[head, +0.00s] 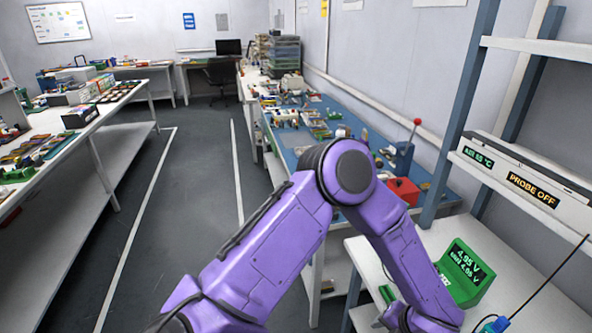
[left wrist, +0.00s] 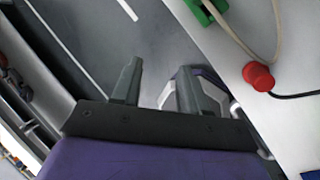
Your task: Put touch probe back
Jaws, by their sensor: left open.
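My left gripper (left wrist: 155,85) is open and empty in the left wrist view. Its fingers hang over the grey floor beside a white bench edge. In the head view its arm reaches to the white bench, with the fingertips out of frame. A red knob-like piece (left wrist: 258,76) with a black cable lies at the bench edge, right of the fingers and apart from them. A blue piece (head: 497,324) on a thin black cable shows at the bottom right of the head view. I cannot tell which is the touch probe. My right gripper is not in view.
A green meter (head: 464,272) reading 4.95 V stands on the white bench (head: 505,262). A "PROBE OFF" display (head: 533,190) is on the shelf unit above. A green part (left wrist: 205,10) and pale cord lie near the red piece. A cluttered blue bench (head: 290,140) stands behind.

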